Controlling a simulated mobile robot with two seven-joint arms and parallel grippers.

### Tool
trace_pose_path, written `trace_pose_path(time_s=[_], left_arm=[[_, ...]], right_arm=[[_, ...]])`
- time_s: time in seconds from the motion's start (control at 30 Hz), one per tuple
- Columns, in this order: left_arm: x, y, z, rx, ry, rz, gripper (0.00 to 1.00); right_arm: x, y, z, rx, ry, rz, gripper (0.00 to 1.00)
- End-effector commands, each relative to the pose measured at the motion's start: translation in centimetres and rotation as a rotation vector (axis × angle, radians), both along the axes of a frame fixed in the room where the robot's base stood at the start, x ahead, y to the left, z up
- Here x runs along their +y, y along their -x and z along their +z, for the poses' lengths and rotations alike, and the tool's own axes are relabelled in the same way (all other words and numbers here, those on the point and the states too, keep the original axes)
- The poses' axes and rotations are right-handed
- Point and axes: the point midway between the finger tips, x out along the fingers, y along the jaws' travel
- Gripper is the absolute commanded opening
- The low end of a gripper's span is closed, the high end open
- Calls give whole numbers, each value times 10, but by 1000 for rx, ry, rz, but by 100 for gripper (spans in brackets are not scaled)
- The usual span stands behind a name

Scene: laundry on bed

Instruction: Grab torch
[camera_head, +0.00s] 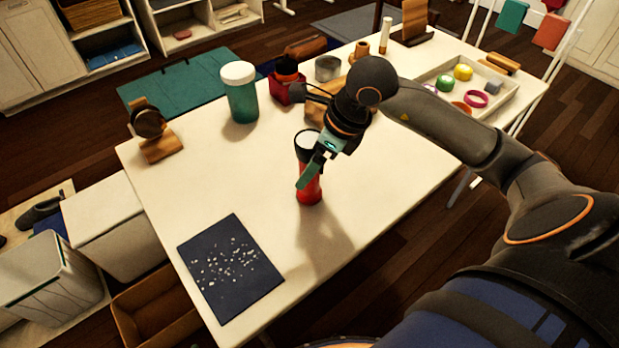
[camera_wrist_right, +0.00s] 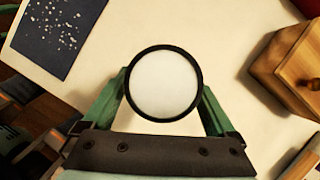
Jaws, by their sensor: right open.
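The torch (camera_head: 310,190) stands upright on the white table (camera_head: 215,170), with a red body, black collar and pale round lens on top. In the right wrist view the torch (camera_wrist_right: 164,82) shows as a white disc with a black rim. My right gripper (camera_head: 312,172) is open at the torch, its green finger in front of the red body in the head view. In the right wrist view, the gripper (camera_wrist_right: 163,92) has one finger on each side of the lens. Firm contact cannot be told. My left gripper is not in view.
A dark speckled mat (camera_head: 231,268) lies at the table's front left. A teal jar with white lid (camera_head: 241,92) and a wooden stand (camera_head: 154,132) are behind. A wooden box (camera_wrist_right: 290,70) is close beside the torch. A tray (camera_head: 425,76) of small items is back right.

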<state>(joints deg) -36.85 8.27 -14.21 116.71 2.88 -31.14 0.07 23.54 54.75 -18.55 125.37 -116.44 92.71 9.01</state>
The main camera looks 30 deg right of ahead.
Motion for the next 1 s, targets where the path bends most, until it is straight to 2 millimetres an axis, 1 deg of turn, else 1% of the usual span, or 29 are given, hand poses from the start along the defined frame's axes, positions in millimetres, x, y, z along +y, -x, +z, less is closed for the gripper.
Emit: trace_pose_path(time_s=[0.03, 0.13, 0.37, 0.4, 1.0], left_arm=[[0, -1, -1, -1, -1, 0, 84], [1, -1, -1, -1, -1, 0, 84], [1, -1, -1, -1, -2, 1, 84], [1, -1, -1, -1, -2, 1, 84], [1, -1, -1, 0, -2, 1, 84]], right_arm=[[2, -2, -7, 1, -2, 0, 92], [3, -5, -14, 0, -1, 0, 92], [3, -5, -15, -1, 0, 0, 92], [3, -5, -15, -1, 0, 0, 89], [3, -5, -14, -1, 0, 0, 22]])
